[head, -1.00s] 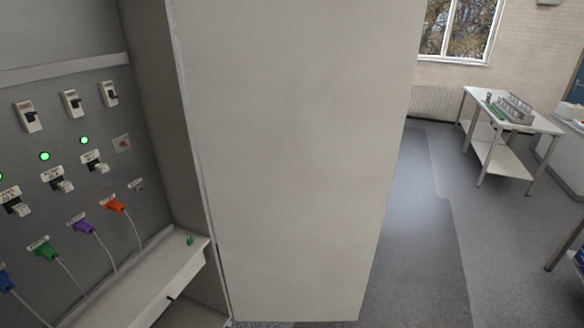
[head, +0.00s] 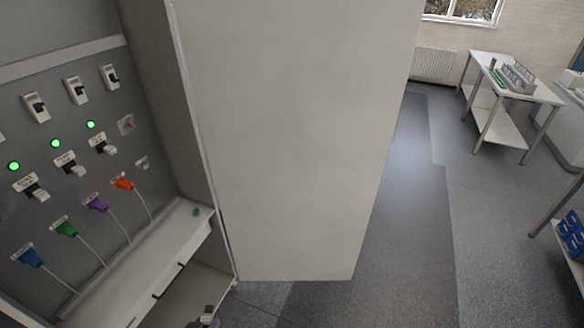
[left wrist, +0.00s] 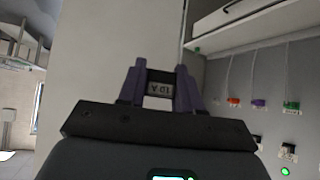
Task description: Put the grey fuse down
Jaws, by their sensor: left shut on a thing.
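My left gripper (head: 204,322) shows at the bottom edge of the head view, in front of the cabinet's lower right corner. Its purple fingers (left wrist: 130,84) are shut on the grey fuse (left wrist: 160,87), a small block with a pale label that reads upside down in the left wrist view. The dark top of the fuse (head: 208,310) shows in the head view. The fuse is held in the air, below the cabinet's ledge. My right gripper is in neither view.
The cabinet's ledge (head: 146,255) holds a small green piece (head: 196,212). Above it are coloured plugs, switches and green lamps. The large pale side panel (head: 290,140) stands centre. A white table (head: 541,93) with a rack (head: 515,78) is far right. Floor between is clear.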

